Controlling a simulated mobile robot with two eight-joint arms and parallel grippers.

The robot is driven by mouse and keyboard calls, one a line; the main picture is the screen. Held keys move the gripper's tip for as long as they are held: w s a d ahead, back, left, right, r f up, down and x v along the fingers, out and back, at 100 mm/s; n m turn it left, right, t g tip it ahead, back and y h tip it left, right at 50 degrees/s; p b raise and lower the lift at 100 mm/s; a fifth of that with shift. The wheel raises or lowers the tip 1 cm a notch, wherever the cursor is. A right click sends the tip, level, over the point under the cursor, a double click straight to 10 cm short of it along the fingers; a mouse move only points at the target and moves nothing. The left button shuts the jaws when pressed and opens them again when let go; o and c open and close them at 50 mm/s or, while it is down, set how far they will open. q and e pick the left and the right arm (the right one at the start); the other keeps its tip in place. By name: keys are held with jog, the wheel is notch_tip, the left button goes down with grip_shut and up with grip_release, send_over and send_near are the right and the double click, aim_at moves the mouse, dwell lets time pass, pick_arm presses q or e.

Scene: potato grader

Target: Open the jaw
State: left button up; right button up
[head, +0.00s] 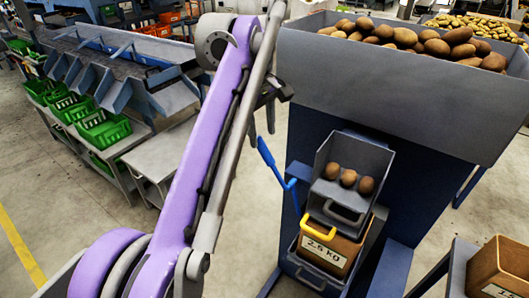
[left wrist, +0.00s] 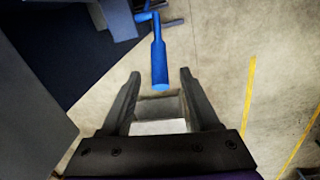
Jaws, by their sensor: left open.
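My left gripper (left wrist: 160,74) is open, its two dark fingers spread apart. The end of a blue lever handle (left wrist: 160,62) shows in the gap between the fingertips in the left wrist view. No finger visibly touches it; how deep it lies between them I cannot tell. In the head view my left gripper (head: 274,92) hangs beside the big grey hopper, above the blue lever (head: 266,153). The lever slants down to the side of the dark blue machine body (head: 425,195). My right gripper is out of view.
The grey hopper (head: 390,85) holds many potatoes. Green crates (head: 104,130) stand on a rack at left. Open floor lies between.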

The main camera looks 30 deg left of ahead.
aim_at(264, 145)
pick_arm(q)
jog(key=f, duration=0.5)
jog(key=w+f+b, duration=0.1)
jog(key=f, duration=0.1)
jog(key=shift+f, duration=0.2)
grip_shut()
dwell(1.1)
